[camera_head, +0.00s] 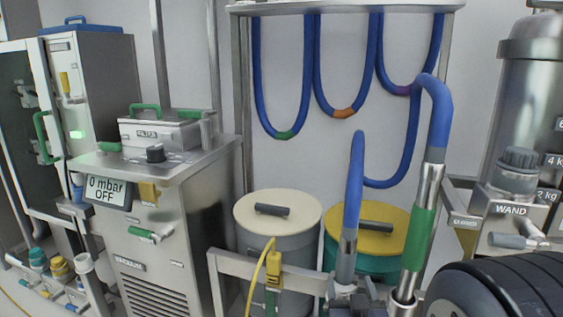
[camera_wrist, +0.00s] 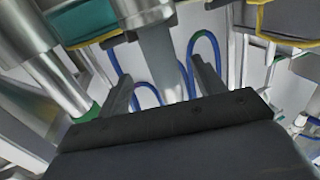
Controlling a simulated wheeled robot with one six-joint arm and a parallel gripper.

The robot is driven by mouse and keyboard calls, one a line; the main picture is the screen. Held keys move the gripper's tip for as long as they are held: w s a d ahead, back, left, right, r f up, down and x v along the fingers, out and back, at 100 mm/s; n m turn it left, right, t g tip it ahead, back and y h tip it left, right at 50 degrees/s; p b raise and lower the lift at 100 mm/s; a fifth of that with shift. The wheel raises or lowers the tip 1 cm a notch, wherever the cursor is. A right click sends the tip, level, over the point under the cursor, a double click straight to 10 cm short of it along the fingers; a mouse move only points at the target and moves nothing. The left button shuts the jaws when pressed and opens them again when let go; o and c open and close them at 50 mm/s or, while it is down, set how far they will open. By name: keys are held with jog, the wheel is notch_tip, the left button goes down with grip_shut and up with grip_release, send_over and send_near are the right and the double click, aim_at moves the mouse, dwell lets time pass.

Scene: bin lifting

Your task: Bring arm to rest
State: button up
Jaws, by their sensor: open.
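In the wrist view my gripper (camera_wrist: 160,68) shows as two dark fingers standing apart on a dark palm. It is open. A grey metal post (camera_wrist: 158,55) and blue hoses (camera_wrist: 147,95) show between and beyond the fingers; nothing is clearly held, and I cannot tell how near the post is. In the head view I cannot make out my gripper.
In the head view a grey bin (camera_head: 250,235) with a cream lid and a teal bin with a yellow lid (camera_head: 335,242) stand behind a metal rail. A blue hose wand (camera_head: 417,240) rises before them. A steel vacuum cabinet (camera_head: 150,225) stands left, a steel tank (camera_head: 525,90) right.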

jog(key=w, duration=0.9)
jog(key=shift+d+r, duration=0.25)
jog(key=shift+r, duration=0.1)
notch_tip(320, 180, up, 3)
jog(key=p, duration=0.4)
jog(key=shift+r, duration=0.15)
